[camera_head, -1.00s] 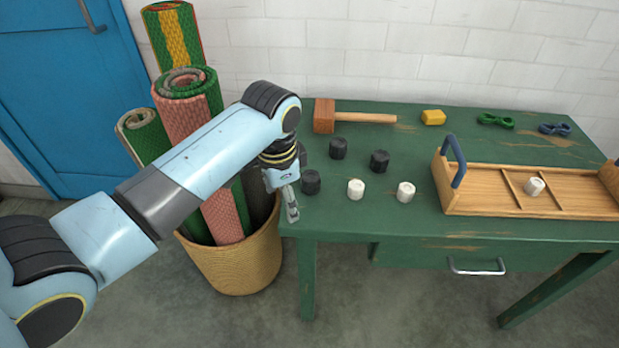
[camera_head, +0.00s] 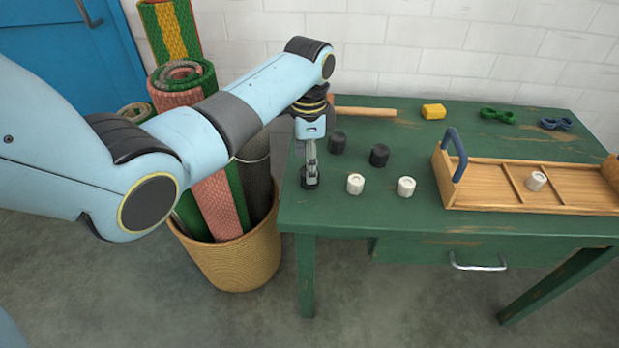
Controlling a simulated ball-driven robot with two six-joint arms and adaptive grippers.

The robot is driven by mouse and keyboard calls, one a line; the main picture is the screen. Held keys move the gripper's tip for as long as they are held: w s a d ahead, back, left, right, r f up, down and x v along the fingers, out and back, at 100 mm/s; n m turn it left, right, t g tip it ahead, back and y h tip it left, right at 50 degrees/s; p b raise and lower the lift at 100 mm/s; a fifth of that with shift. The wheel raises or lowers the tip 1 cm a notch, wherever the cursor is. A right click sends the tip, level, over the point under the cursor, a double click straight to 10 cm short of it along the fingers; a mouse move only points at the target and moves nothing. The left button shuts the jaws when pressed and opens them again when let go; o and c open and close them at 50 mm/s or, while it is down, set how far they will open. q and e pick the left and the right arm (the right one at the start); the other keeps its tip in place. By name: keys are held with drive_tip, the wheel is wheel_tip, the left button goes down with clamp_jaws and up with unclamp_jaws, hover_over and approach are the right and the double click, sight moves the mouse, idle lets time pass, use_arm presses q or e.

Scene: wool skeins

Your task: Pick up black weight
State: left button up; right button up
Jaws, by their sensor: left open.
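Three black weights are on the green table (camera_head: 420,218). One black weight (camera_head: 337,142) stands towards the back and another black weight (camera_head: 379,155) stands to its right. The third black weight (camera_head: 309,184) is near the left edge, mostly hidden by my left gripper (camera_head: 310,180). My left gripper points down, with its fingertips over or around this weight; I cannot tell whether they touch it. The jaws are open. Two white weights (camera_head: 355,184) (camera_head: 406,187) stand to the right. My right gripper is not in view.
A wooden tray (camera_head: 480,209) with blue handles holds a white weight (camera_head: 536,181) in one compartment. A basket (camera_head: 240,262) of rolled rugs stands left.

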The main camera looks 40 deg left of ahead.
use_arm(q)
wheel_tip(320, 180, down, 4)
drive_tip(key=shift+r+b, duration=0.25)
drive_tip(key=shift+b, duration=0.05)
drive_tip(key=shift+c, duration=0.5)
drive_tip(key=shift+w+r, duration=0.1)
clamp_jaws()
